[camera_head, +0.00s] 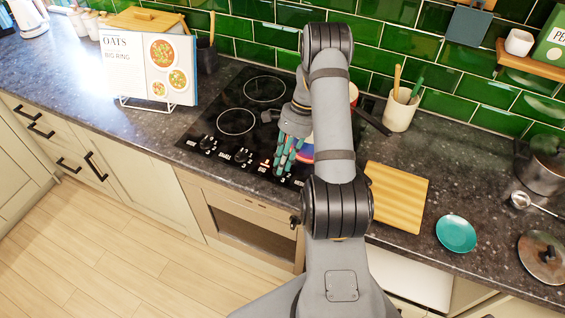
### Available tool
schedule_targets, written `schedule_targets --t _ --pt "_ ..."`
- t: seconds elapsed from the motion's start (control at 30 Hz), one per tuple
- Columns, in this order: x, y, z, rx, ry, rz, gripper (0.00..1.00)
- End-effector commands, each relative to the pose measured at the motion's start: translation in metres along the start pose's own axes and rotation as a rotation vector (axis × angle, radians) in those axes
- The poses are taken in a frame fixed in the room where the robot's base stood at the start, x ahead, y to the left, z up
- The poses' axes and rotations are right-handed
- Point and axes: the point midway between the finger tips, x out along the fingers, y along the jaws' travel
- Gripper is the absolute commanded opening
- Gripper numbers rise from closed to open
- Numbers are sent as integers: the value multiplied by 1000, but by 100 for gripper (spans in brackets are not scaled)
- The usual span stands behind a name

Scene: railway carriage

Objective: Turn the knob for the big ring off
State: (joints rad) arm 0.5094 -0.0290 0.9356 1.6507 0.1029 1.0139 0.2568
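The black hob (222,112) is set in the worktop, with two white ring outlines showing on its left half. Black knobs run along its front edge, including a left knob (207,143) and a second knob (242,156). A small red light (265,163) glows to the right of the second knob. The labels are too small to read surely. My gripper (284,165) points down over the front right of the hob, by the knob row. Its fingers hide what is beneath; contact and opening are unclear. My arm hides much of the hob's right half.
A recipe stand (150,68) reading "OATS" and "BIG RING" stands left of the hob. A dark handle (373,121) sticks out right of my arm. A wooden board (396,196), teal plate (456,234) and utensil pot (400,111) are to the right.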

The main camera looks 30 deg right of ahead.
Motion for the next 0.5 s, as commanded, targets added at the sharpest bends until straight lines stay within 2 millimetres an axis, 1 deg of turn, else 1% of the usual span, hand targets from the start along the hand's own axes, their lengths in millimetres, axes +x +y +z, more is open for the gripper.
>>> schedule_targets --t 0.03,0.27,0.43,0.5 --pt "0 0 0 0 0 0 13" --pt "0 0 0 0 0 0 0" --pt "0 -1 0 -9 1 2 0" --pt "0 -2 -2 -53 2 19 0"
